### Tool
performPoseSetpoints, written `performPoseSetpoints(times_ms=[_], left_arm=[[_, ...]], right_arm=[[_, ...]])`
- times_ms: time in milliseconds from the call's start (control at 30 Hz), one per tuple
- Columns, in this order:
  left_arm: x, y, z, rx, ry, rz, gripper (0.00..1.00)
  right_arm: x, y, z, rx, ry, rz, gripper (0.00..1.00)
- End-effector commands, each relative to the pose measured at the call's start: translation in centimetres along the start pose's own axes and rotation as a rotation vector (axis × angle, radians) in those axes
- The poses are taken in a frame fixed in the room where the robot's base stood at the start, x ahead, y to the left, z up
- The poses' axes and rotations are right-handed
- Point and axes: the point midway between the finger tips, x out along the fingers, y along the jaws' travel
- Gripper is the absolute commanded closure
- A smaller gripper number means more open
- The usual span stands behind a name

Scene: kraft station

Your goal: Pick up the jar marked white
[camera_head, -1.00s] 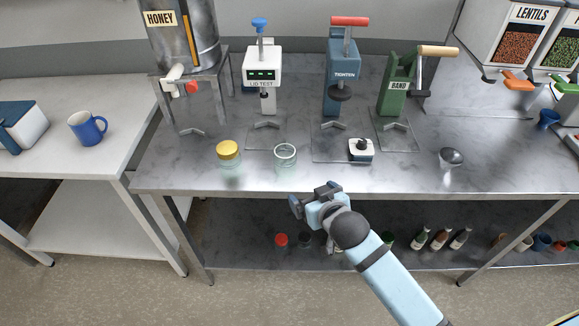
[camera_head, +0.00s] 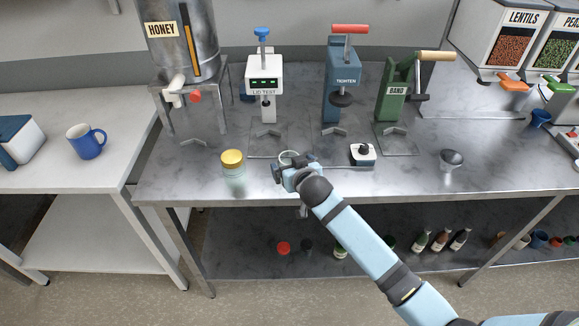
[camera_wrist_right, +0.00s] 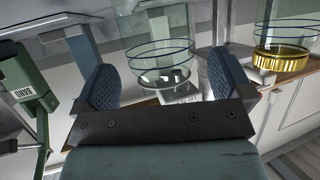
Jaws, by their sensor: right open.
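An open clear glass jar (camera_head: 288,154) stands near the front edge of the steel table, partly hidden by my right gripper (camera_head: 291,164). In the right wrist view the jar (camera_wrist_right: 163,50) shows, upside down, just beyond and between the two open blue fingers (camera_wrist_right: 161,82). The fingers do not visibly grip it. A second glass jar with a gold lid (camera_head: 232,160) stands to its left. It also shows at the right of the wrist view (camera_wrist_right: 283,58). I cannot make out a white mark on either jar. My left gripper is not in view.
Behind the jars stand the honey dispenser (camera_head: 183,45), the white lid tester (camera_head: 264,76), the blue tighten press (camera_head: 342,85) and the green band tool (camera_head: 394,95). A small white device with a black knob (camera_head: 362,154) and a metal cup (camera_head: 451,159) stand to the right.

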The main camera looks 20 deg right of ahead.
Motion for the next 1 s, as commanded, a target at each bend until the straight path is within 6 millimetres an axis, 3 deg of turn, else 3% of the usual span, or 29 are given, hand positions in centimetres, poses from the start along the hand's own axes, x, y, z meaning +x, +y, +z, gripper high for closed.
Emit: performPoseSetpoints(times_ms=[200, 467, 700, 1000], left_arm=[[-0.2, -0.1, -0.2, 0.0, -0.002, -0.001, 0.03], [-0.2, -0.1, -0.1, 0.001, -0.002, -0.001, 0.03], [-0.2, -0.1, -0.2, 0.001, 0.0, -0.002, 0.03], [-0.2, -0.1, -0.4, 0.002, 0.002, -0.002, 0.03]], right_arm=[[2.7, -0.1, -0.1, -0.001, 0.0, 0.001, 0.03], [2.9, -0.1, 0.0, -0.001, 0.0, 0.0, 0.03], [2.9, -0.1, 0.0, -0.001, 0.0, 0.0, 0.58], [2.9, -0.1, -0.2, 0.0, 0.001, 0.0, 0.6]])
